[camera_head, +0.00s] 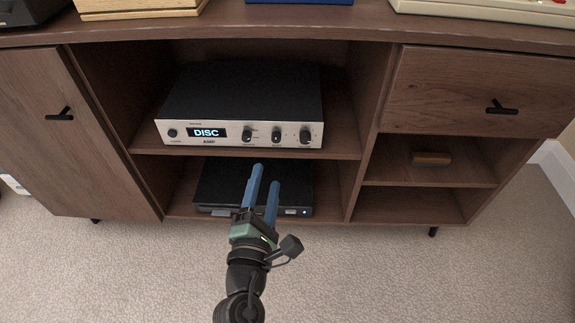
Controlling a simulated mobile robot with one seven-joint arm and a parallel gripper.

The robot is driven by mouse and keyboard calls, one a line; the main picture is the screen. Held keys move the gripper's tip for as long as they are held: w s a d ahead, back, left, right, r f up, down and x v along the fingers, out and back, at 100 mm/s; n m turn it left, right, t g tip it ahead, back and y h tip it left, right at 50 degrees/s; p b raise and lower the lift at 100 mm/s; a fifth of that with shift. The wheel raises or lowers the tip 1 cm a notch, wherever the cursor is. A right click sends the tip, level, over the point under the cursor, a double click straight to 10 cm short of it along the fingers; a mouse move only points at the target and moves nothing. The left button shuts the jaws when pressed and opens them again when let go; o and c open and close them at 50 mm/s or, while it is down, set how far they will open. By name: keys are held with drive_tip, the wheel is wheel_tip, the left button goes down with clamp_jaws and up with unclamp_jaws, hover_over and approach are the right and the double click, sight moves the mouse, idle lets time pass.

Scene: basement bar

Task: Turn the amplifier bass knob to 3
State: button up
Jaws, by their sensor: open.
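The amplifier (240,90) sits on the upper middle shelf of the wooden cabinet. It has a black top and a silver front with a lit display (206,133) reading "DISC". Three black knobs are on the right half of the front: a left knob (247,135), a middle knob (276,135) and a right knob (305,136). Their labels and settings are too small to read, so I cannot tell which is bass. My gripper (265,175) has blue fingers, is open and empty, and is below the amplifier, in front of the lower shelf. It touches no knob.
A flat black device (216,185) lies on the lower shelf behind my gripper. The cabinet (354,120) has a left door, a right drawer (480,90) and a small brown object (431,158) on a right shelf. Several things stand on top. Carpet (400,270) in front is clear.

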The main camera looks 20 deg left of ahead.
sight(276, 141)
drive_tip(key=w+a, duration=0.1)
drive_tip(key=w, duration=0.3)
drive_tip(key=w+f+b, duration=0.1)
drive_tip(key=w, duration=0.3)
drive_tip(key=w+a+b, duration=0.1)
drive_tip(key=w, duration=0.3)
drive_tip(key=shift+w+a+f, duration=0.2)
drive_tip(key=shift+a+f, duration=0.1)
drive_tip(key=shift+f, duration=0.1)
clamp_jaws()
